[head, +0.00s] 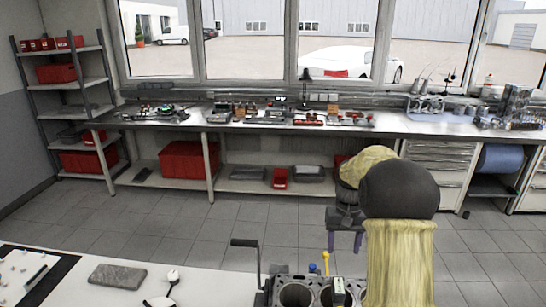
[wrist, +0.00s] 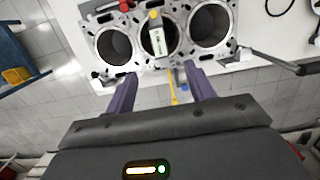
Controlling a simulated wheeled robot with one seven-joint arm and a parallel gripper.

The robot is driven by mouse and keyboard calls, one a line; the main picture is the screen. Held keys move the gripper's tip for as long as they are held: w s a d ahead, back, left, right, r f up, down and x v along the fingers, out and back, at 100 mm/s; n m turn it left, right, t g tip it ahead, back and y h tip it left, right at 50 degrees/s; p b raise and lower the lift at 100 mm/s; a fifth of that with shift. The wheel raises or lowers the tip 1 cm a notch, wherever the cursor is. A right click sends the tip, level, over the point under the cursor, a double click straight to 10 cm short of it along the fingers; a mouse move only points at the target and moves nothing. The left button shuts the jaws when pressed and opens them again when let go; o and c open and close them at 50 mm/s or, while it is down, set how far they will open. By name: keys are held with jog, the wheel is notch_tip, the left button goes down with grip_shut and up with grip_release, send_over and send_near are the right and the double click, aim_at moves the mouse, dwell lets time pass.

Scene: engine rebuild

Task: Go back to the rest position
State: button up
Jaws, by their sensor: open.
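My gripper (head: 344,247) hangs fingers-down above the floor in the head view, behind the engine block (head: 278,291) at the bottom. Its two purple fingers are apart, with nothing held between them. In the wrist view my gripper (wrist: 159,73) points at the near edge of the engine block (wrist: 183,38), which shows three open bores. A pale tool with a yellow cap (wrist: 157,38) stands at the middle bore. A thin yellow rod (wrist: 171,88) shows between the fingers; I cannot tell its depth.
The block stands on a white table (head: 215,284) with a grey tray (head: 117,276). A black crank handle (head: 245,243) rises beside the block. A long workbench (head: 385,124) with parts runs under the windows. A shelf rack (head: 85,112) stands left. Tiled floor (head: 165,215) lies clear between.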

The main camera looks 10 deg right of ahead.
jog(key=s+a+t, duration=0.1)
jog(key=s+a, duration=0.2)
jog(key=s, duration=0.3)
jog(key=s+a+f+n+t, duration=0.1)
jog(key=s+a, duration=0.3)
jog(key=s, duration=0.3)
jog(key=s+a+f+n+t, duration=0.1)
jog(key=s+a+t, duration=0.1)
jog(key=s+a, duration=0.2)
jog(key=s, duration=0.3)
jog(key=shift+f, duration=0.15)
jog(key=shift+s, duration=0.1)
jog(key=shift+d, duration=0.1)
